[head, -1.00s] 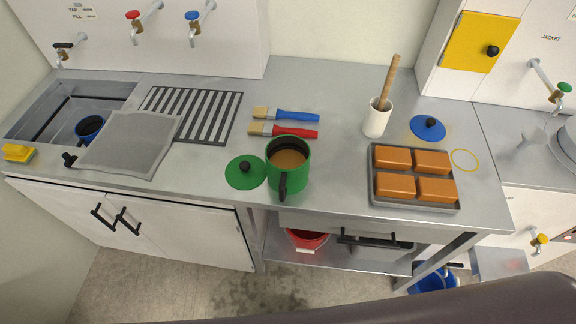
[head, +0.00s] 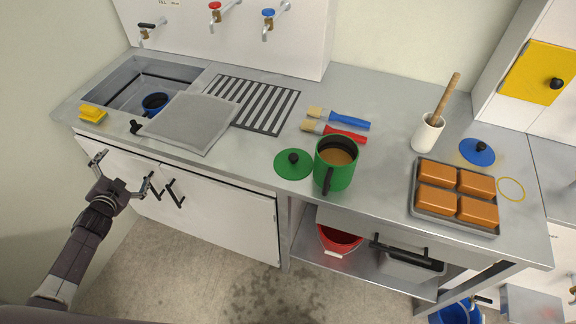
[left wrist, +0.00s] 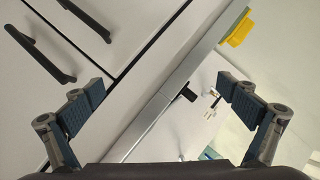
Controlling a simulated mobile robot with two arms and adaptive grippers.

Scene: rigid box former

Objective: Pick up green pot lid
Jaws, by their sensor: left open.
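The green pot lid (head: 293,165) is a flat round disc with a black knob, lying on the metal counter just left of the green pot (head: 335,170). The pot is full of brown liquid and its black handle points to the front. My left gripper (head: 122,172) is open and empty, in front of the white cabinet doors at the left, below the counter edge and well away from the lid. In the left wrist view its two fingers (left wrist: 158,100) are spread wide, with cabinet handles and the counter edge beyond. The right gripper is not in view.
A tray of orange blocks (head: 455,222) sits at the right. The counter's front edge and cabinet handles (head: 172,193) are near my left arm.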

